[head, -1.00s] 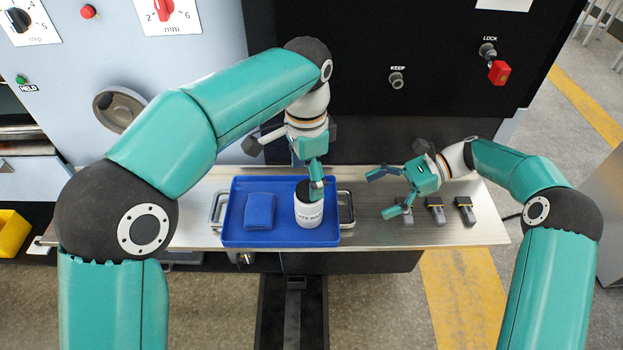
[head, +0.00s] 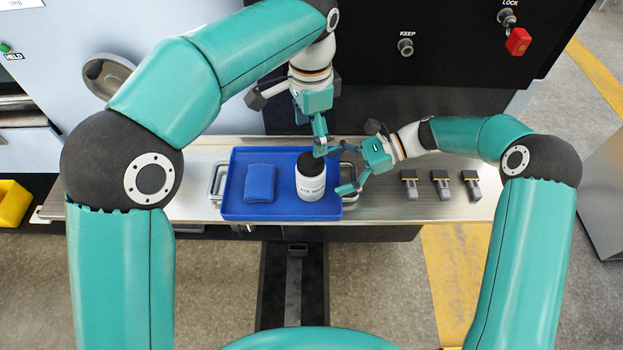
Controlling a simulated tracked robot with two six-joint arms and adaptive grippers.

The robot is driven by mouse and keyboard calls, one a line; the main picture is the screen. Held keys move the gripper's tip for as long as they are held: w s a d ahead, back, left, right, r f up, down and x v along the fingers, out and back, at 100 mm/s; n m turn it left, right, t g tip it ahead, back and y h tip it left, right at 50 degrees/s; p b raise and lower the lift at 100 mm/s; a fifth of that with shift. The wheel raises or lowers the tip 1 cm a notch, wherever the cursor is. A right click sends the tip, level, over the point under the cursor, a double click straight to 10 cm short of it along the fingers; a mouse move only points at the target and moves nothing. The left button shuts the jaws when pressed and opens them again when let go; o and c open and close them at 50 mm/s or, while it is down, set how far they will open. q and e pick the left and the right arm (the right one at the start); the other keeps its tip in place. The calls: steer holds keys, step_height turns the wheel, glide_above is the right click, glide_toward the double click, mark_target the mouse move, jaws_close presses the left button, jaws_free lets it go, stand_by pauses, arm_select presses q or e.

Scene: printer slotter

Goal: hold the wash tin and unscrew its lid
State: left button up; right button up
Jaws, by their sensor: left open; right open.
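The wash tin (head: 310,187) is a white can with dark lettering. It stands upright at the right end of the blue tray (head: 283,212). Its black lid (head: 309,161) is on top. My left gripper (head: 318,150) points down from above, open, with its fingers at the lid's right side; whether they touch it I cannot tell. My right gripper (head: 346,168) is open to the right of the tin, its fingers pointing left over the tray's right edge. A small gap shows between it and the tin.
A folded blue cloth (head: 260,184) lies in the tray's left half. Several dark blocks with yellow bands (head: 440,185) stand in a row on the metal shelf (head: 400,211) to the right. The dark machine panel with a red lock tag (head: 518,41) rises behind.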

mark_target(311, 161)
steer(key=x, duration=0.5)
steer(key=shift+a+f, duration=0.2)
steer(key=shift+a, duration=0.1)
jaws_close()
arm_select(q)
steer(key=m, duration=0.5)
steer(key=shift+m, duration=0.4)
steer(key=m, duration=0.7)
steer(key=shift+f+m, duration=0.3)
steer(key=shift+f, duration=0.1)
step_height(311, 161, down, 7)
steer(key=shift+f, duration=0.15)
